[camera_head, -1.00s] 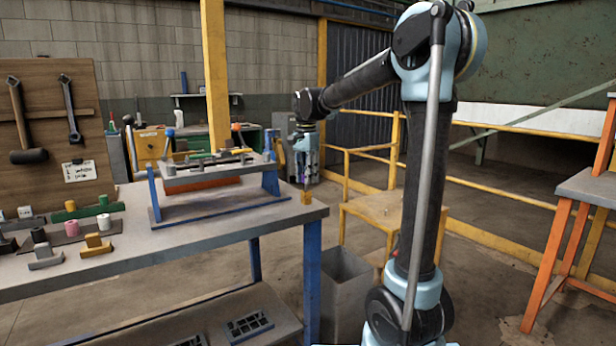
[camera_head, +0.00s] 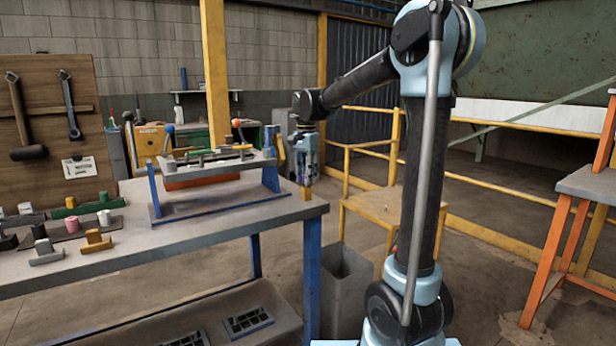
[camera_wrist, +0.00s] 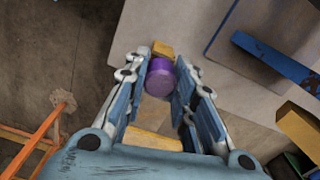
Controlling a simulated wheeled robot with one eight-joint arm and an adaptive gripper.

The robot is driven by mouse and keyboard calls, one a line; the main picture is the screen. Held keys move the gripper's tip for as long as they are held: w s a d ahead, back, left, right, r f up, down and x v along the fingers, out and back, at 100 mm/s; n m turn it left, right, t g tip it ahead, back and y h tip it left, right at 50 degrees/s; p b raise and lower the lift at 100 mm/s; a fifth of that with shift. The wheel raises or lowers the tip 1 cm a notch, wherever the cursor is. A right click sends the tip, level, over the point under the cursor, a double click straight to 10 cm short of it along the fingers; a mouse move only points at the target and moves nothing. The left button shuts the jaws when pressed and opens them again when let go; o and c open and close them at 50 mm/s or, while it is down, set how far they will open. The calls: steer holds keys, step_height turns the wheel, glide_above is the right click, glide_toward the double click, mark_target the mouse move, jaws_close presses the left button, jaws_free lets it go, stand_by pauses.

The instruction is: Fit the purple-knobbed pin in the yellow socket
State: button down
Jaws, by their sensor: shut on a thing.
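My gripper (camera_head: 307,182) points down at the right end of the workbench, just above the small yellow socket (camera_head: 306,194). In the wrist view, my gripper (camera_wrist: 160,72) is shut on the purple-knobbed pin (camera_wrist: 159,78), with a finger on each side of the round knob. The yellow socket shows in the wrist view (camera_wrist: 163,49) just beyond the knob, partly covered by it. The pin's shank is hidden under the knob in the wrist view. In the head view little of the pin shows between fingertips and socket, and I cannot tell how deep it sits.
A raised rack with blue legs (camera_head: 213,205) stands on the workbench (camera_head: 130,262) left of my gripper. Several small coloured parts lie at the bench's left. A grey bin (camera_head: 345,290) stands below the right end. Yellow railings (camera_head: 380,150) are behind.

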steer(key=shift+f, duration=0.7)
steer(key=c, duration=1.2)
jaws_free()
steer(key=shift+c, duration=0.2)
step_height(320, 180, up, 12)
